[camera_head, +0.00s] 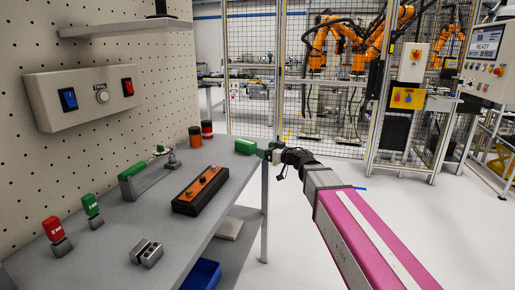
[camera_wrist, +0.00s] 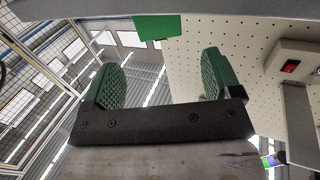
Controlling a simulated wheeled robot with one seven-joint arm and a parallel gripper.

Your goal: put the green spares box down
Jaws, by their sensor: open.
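The green spares box (camera_head: 245,146) sits on the grey workbench (camera_head: 130,225) at its far right corner, close to the edge. My gripper (camera_head: 266,151) is just to the right of the box, at the bench corner. In the wrist view my gripper (camera_wrist: 162,62) has its two green ribbed fingers wide apart with nothing between them. The green box (camera_wrist: 157,27) shows there beyond the fingertips, at the top of the picture, apart from them. Part of the box is cut off by a grey strip in that view.
A black tray with an orange insert (camera_head: 201,190), a green-and-grey block (camera_head: 147,179) and two canisters (camera_head: 207,130) stand on the bench. Red (camera_head: 54,229) and green (camera_head: 91,205) tagged parts are nearer. A pegboard (camera_head: 70,100) rises behind. Open floor lies right of the bench.

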